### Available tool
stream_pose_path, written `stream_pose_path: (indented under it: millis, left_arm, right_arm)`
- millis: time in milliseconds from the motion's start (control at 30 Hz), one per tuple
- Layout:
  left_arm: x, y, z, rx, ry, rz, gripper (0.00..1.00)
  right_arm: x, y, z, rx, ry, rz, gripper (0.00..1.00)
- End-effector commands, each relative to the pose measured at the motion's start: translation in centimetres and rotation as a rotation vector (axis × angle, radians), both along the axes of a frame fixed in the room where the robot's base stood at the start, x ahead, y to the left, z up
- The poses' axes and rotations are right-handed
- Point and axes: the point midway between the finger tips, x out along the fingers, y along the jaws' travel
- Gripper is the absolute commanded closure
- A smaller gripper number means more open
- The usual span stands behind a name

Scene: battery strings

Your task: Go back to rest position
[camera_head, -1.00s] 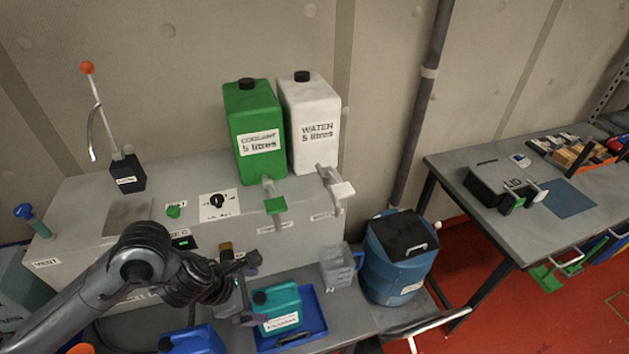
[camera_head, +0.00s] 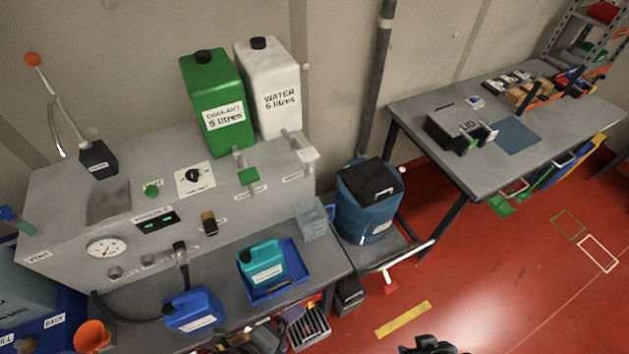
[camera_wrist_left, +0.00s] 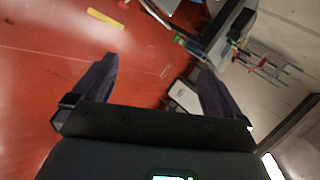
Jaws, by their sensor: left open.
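My left gripper (camera_wrist_left: 158,68) is open and empty in the left wrist view. Its two dark fingers stand wide apart, with red floor between and beyond them. In the head view, only dark pieces of my arms show at the bottom edge, and I cannot tell a fingertip there. The left arm is clear of the bench (camera_head: 215,313). My right gripper cannot be made out. The teal jug (camera_head: 262,262) stands upright in the blue tray (camera_head: 293,256). The blue jug (camera_head: 194,309) stands to its left.
A green coolant container (camera_head: 212,85) and a white water container (camera_head: 270,75) stand atop the grey cabinet. A clear pitcher (camera_head: 313,220) and blue drum (camera_head: 362,215) are farther right. A second table (camera_head: 470,165) stands at right. Red floor (camera_head: 500,280) is open in front.

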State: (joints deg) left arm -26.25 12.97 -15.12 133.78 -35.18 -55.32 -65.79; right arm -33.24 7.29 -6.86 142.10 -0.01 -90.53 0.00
Motion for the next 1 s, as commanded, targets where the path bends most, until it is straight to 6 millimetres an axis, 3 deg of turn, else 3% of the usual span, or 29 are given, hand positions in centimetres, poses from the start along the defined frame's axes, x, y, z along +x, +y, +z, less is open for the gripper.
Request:
stream_pose_path:
  millis: [33, 200, 333, 500, 600, 1000]
  left_arm:
    - [-0.3, 2.5, 0.2, -0.052, 0.119, 0.223, 0.00]
    - [-1.0, 10.2, 0.1, -0.230, 0.401, 0.896, 0.00]
    - [-1.8, 13.9, 0.5, -0.367, 0.533, 1.295, 0.00]
    - [-3.6, 15.4, 0.1, -0.483, 0.670, 1.636, 0.00]
    - [-4.2, 15.6, -0.1, -0.512, 0.704, 1.727, 0.00]
    - [-4.2, 15.5, -0.1, -0.544, 0.714, 1.777, 0.00]
  right_arm:
    - [0.0, 0.0, 0.6, 0.000, 0.000, 0.000, 0.57]
    - [0.0, 0.0, 0.8, 0.000, 0.000, 0.000, 0.57]
    - [0.0, 0.1, 0.7, 0.002, 0.000, -0.001, 0.57]
    - [0.0, 0.2, 0.7, 0.007, 0.000, -0.004, 0.57]
    - [0.0, 0.2, 0.7, 0.009, 0.000, -0.005, 0.57]
    - [0.0, 0.3, 0.7, 0.011, 0.001, -0.007, 0.57]
